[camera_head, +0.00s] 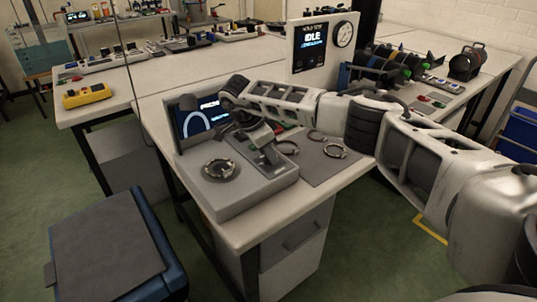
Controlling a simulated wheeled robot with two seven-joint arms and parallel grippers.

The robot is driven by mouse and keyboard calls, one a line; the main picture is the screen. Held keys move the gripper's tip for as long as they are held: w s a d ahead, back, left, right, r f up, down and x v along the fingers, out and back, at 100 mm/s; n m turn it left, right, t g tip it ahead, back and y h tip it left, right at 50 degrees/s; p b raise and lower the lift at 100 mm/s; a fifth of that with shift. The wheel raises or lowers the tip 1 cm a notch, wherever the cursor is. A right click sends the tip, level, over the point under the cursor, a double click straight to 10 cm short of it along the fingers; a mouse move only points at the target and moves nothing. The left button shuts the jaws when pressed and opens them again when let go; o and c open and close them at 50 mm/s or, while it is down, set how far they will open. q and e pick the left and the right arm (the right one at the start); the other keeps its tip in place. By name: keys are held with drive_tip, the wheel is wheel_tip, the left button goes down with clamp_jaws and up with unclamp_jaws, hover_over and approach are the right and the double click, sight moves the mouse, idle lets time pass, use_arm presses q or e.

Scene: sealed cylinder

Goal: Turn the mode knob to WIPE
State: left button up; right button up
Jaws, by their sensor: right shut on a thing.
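A grey bench device (240,198) stands on the near corner of the white worktable, with a dark round clamp ring (220,170) on its top at left. An upright screen (203,117) with a blue arc and partly covered text rises at its back. A dark control block (266,160) sits on its right side. My right gripper (260,137) reaches down over the block from behind and is shut on what seems to be the mode knob, which the fingers hide. The knob's setting cannot be read. My left gripper is out of view.
A tall panel reading IDLE (309,47) with a gauge stands behind my right arm. A yellow control box (86,95) is on the left table.

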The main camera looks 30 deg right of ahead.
drive_tip(key=shift+w+m+g+b, duration=0.1)
drive_tip(key=shift+m+g+b, duration=0.2)
drive_tip(key=shift+m, duration=0.6)
drive_tip(key=shift+m+g+b, duration=0.3)
drive_tip(key=shift+m, duration=0.5)
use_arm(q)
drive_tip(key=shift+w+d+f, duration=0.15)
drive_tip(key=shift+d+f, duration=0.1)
use_arm(e)
drive_tip(key=shift+m, duration=0.3)
drive_tip(key=shift+r+y, duration=0.1)
drive_tip(key=shift+y, duration=0.2)
drive_tip(key=o, duration=1)
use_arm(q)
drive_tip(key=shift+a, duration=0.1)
